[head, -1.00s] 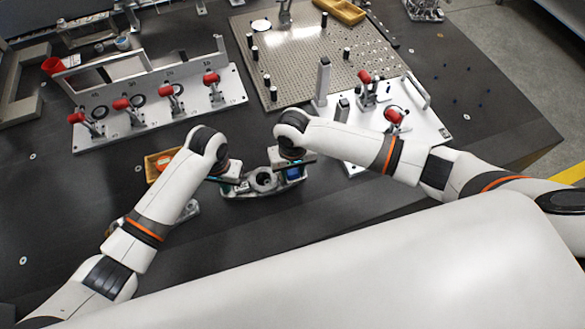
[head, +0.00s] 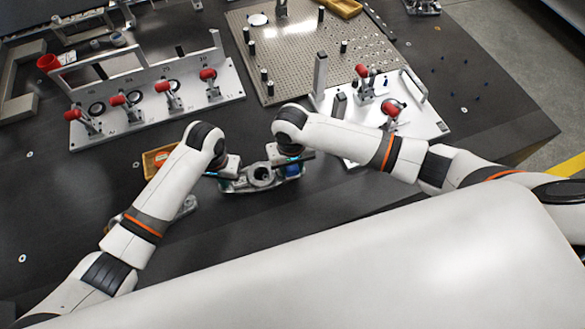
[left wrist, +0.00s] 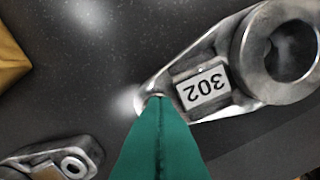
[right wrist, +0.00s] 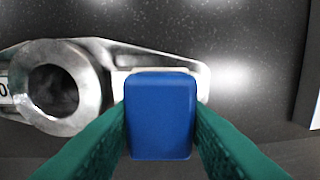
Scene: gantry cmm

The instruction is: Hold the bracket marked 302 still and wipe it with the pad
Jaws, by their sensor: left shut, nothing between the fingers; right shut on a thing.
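The bracket marked 302 (head: 258,177) is a grey metal part with a round bore, lying on the dark table in front of me. Its white 302 label (left wrist: 204,86) shows in the left wrist view, upside down. My left gripper (left wrist: 160,105) is shut and empty, its green fingertips together at the bracket's left end; I cannot tell whether they touch it. My right gripper (right wrist: 160,125) is shut on the blue pad (right wrist: 160,115). The pad is over the bracket's right arm (right wrist: 190,65) and hides part of it; contact is unclear.
Another metal bracket (left wrist: 60,158) lies to the left of bracket 302. A yellow bin (head: 152,162) stands behind my left arm. A clamp fixture (head: 150,105) with red-handled clamps is at the back left, and a white plate (head: 425,118) with clamps at the right.

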